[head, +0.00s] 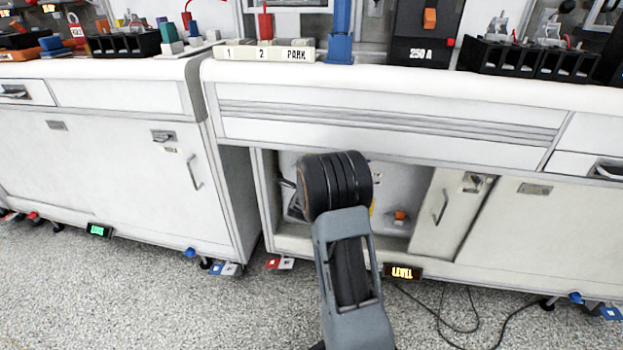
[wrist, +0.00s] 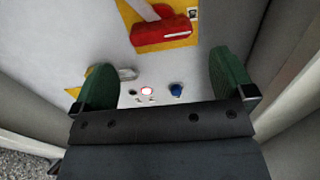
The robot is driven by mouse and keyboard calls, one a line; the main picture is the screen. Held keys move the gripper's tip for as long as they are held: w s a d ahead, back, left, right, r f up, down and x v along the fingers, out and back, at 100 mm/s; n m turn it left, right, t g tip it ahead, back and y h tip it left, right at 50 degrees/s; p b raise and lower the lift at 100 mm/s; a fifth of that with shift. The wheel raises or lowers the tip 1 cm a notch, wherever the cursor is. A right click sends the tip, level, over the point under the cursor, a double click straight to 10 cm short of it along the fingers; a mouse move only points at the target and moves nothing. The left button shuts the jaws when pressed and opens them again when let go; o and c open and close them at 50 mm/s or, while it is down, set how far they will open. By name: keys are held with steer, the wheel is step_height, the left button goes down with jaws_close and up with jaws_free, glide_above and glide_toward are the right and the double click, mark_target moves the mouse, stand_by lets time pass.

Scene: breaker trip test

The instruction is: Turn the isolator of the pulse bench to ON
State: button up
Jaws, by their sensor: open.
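A red handle (wrist: 162,34) on a yellow plate (wrist: 187,13) shows at the top of the wrist view, on a pale panel (wrist: 110,40); it looks like the isolator. A pale bar runs up from it out of frame. Its ON and OFF marks are not readable. My gripper (wrist: 160,64) is open, its two green fingers apart with nothing between them. The red handle lies ahead of the fingers, apart from them. In the head view my arm reaches into the open cabinet bay (head: 287,244) and hides the gripper and the handle.
Below the handle are a lit white-red lamp (wrist: 147,91) and a blue knob (wrist: 176,89). A grey lever (wrist: 127,74) sits by the left finger. Cabinet walls flank the gripper. A pale door (head: 440,225) stands right of the bay, with an amber display (head: 403,271) below.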

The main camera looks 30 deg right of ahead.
steer(key=p+v, duration=0.1)
steer(key=v, duration=0.5)
steer(key=shift+s, duration=0.2)
steer(key=shift+a, duration=0.1)
